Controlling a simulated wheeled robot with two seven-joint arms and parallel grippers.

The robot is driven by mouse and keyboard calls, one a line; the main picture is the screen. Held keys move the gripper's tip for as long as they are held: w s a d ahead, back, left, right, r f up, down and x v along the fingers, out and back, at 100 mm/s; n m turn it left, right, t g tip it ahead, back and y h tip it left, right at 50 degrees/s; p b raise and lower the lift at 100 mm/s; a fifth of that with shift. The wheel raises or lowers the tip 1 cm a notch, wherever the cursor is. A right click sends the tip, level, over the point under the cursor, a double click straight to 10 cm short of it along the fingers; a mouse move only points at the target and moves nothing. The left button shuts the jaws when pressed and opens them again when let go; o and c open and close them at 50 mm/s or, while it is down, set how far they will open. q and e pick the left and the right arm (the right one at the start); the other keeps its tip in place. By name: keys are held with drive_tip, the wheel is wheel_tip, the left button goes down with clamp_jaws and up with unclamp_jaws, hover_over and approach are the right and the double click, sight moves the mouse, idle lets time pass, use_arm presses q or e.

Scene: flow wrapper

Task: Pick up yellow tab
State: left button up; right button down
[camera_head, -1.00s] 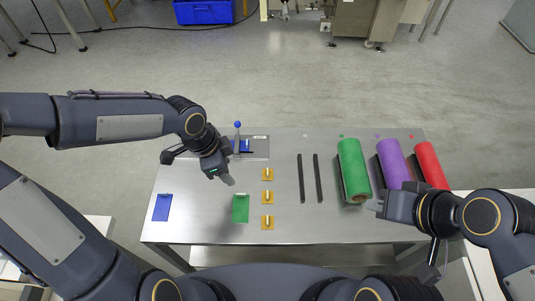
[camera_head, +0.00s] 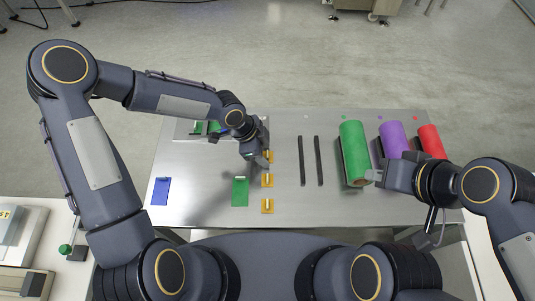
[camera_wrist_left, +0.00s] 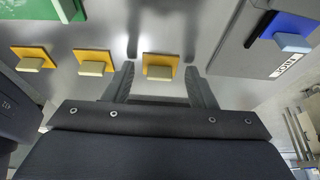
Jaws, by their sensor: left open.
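Three yellow tabs with pale raised grips lie in a column on the metal table. In the head view the farthest tab (camera_head: 268,156) is partly hidden by my left gripper (camera_head: 261,160); the middle tab (camera_head: 267,181) and nearest tab (camera_head: 267,206) are clear. In the left wrist view my left gripper (camera_wrist_left: 160,70) is open, its two fingers either side of one yellow tab (camera_wrist_left: 160,60), with nothing held. I cannot tell its height above the tab. My right gripper (camera_head: 373,176) is by the near end of the green roll; its jaw state is unclear.
A green card (camera_head: 240,192) and a blue card (camera_head: 161,191) lie left of the tabs. Two dark bars (camera_head: 301,160) lie to their right. A grey plate (camera_head: 184,130) is at the back left.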

use_arm(q)
drive_tip(key=c, duration=1.1)
drive_tip(key=shift+r, duration=0.1)
